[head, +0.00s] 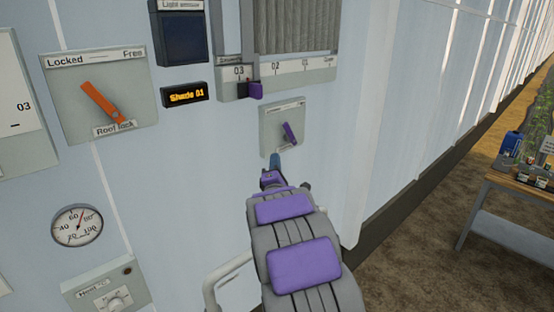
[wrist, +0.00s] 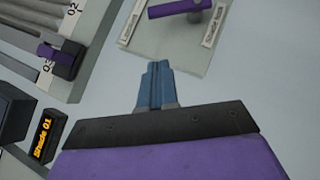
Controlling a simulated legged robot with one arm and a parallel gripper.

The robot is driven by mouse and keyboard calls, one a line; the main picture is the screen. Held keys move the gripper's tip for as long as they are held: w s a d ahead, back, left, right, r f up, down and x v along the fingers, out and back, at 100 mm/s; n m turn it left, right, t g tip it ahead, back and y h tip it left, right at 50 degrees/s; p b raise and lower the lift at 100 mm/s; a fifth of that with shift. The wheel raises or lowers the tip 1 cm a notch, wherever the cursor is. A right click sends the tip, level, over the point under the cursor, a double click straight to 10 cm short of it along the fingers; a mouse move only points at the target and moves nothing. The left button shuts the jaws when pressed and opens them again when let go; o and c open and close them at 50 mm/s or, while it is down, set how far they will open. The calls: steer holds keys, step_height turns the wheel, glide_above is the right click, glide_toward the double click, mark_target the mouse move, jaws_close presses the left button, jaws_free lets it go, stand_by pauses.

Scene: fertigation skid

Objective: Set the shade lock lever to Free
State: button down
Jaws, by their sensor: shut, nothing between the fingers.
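The shade lock plate (head: 270,128) is a small pale panel on the wall, with a purple lever (head: 289,132) tilted up and to the left. Its lettering is too small to read in the head view. In the wrist view the plate (wrist: 165,40) is cut off at the top edge, with the purple lever (wrist: 178,7) partly showing and a "Shade lock" label at right. My gripper (head: 275,162) is just below the plate, apart from the lever. In the wrist view its blue fingers (wrist: 155,75) are together and empty.
A roof lock plate (head: 72,83) with an orange lever (head: 101,102) is at left. A slider scale with a purple knob (head: 255,90) is just above the shade lock. A "Shade 01" display (head: 185,95) is beside it. A grey handle (head: 212,290) is below.

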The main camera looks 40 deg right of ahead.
steer(key=w+d+r, duration=0.5)
steer(key=w+d, duration=0.1)
steer(key=d, duration=0.2)
steer(key=shift+w, duration=0.15)
stand_by(0.5)
